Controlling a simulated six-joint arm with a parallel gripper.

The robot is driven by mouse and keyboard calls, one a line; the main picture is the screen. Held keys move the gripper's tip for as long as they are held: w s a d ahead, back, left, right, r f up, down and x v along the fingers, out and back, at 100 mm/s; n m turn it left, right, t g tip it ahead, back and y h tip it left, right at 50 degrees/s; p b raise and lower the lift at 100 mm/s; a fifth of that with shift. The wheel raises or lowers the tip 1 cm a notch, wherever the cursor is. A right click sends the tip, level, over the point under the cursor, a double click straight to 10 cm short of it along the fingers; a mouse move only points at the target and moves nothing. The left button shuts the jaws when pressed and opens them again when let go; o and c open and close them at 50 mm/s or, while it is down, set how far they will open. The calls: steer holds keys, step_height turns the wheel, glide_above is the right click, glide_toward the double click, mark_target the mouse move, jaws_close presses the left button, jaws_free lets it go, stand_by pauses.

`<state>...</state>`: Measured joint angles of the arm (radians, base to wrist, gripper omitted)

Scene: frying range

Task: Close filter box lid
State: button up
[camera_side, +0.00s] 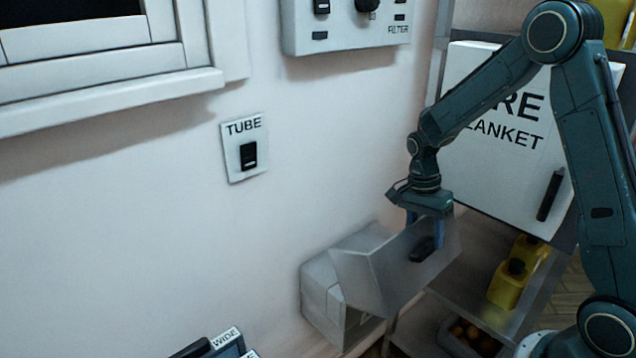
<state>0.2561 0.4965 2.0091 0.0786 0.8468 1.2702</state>
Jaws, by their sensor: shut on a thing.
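The filter box (318,292) is a pale grey box against the white wall, low in the middle of the side view. Its grey lid (372,270) stands tilted, with its panel reaching out to the right of the box. A dark handle (422,250) sits on the lid. My gripper (425,236) points down at the lid and is shut on the handle. Its fingertips are partly hidden, so the exact grip is hard to see.
A fire blanket cabinet (508,150) stands behind my arm. A shelf to the right holds yellow bottles (507,285), with a dark crate (470,338) below. A TUBE switch (246,150) and a FILTER control panel (345,38) are on the wall.

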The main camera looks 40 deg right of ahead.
steer(key=o, duration=0.3)
steer(key=w, duration=0.6)
steer(key=shift+a+r, duration=0.15)
steer(key=shift+r, duration=0.15)
steer(key=shift+o, duration=0.9)
steer(key=shift+w+f, duration=0.15)
steer(key=shift+w, duration=0.9)
steer(key=shift+w+f, duration=0.1)
steer(key=shift+w, duration=0.95)
steer(key=w, duration=0.1)
steer(key=w+f, duration=0.1)
steer(key=w, duration=0.2)
steer(key=shift+w+f, duration=0.15)
steer(key=shift+f, duration=0.1)
jaws_close()
steer(key=shift+o, duration=0.5)
jaws_free()
steer(key=shift+d, duration=0.2)
steer(key=o, duration=0.3)
steer(key=shift+w+r+t, duration=0.15)
steer(key=shift+w+r, duration=0.2)
steer(key=shift+r, duration=0.3)
steer(key=shift+w+r+t, duration=0.15)
steer(key=shift+w+r, duration=0.15)
steer(key=shift+r, duration=0.4)
steer(key=shift+r, duration=0.15)
